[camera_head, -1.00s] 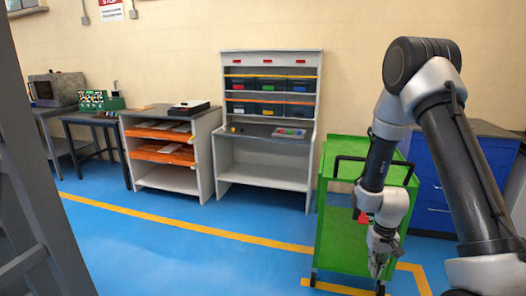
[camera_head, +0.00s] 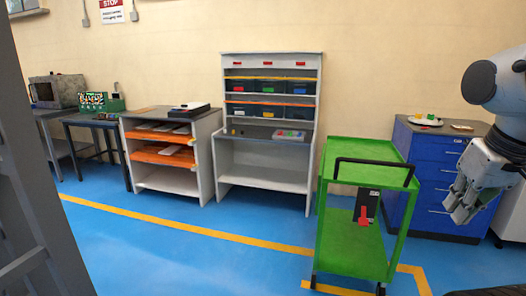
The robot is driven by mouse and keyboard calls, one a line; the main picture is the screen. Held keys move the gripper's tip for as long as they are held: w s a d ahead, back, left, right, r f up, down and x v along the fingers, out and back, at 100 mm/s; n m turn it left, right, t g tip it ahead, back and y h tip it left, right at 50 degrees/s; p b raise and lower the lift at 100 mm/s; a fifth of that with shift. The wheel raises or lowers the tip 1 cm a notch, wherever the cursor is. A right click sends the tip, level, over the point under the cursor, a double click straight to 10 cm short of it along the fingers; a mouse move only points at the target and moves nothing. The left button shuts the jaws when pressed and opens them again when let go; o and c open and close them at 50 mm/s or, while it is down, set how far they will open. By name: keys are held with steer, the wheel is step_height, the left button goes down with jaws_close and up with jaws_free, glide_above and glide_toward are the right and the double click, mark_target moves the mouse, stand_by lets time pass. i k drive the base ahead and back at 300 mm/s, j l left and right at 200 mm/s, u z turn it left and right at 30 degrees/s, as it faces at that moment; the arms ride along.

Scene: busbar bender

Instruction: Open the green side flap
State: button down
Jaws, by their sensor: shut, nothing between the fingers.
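A green cart (camera_head: 352,250) with a black push handle (camera_head: 375,164) stands on the blue floor, right of centre. I cannot make out a separate green side flap or tell whether one is open. My gripper (camera_head: 459,212) is at the right edge, right of the cart and apart from it. It points down and left, shut and empty, in front of the blue drawer cabinet. Part of my arm is outside the picture.
The blue drawer cabinet (camera_head: 424,176) carries a plate with small coloured items (camera_head: 424,122). A grey shelf rack with bins (camera_head: 269,135) and a shelf unit with orange trays (camera_head: 168,157) stand along the wall. Blue floor in front of them is clear.

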mark_target(322, 160)
steer(key=i+j+z, duration=0.15)
steer(key=j, duration=0.15)
steer(key=i+j+z, duration=0.1)
steer(key=j, duration=0.2)
steer(key=i+j+z, duration=0.15)
steer(key=j, duration=0.2)
steer(key=i+j+z, duration=0.15)
steer(key=j, duration=0.2)
steer(key=i+j, duration=0.25)
steer(key=i, duration=0.25)
steer(key=i+j, duration=0.3)
steer(key=i, duration=0.2)
steer(key=i+j, duration=0.25)
steer(key=i, duration=0.25)
steer(key=i+j, duration=0.3)
steer(key=i, duration=0.2)
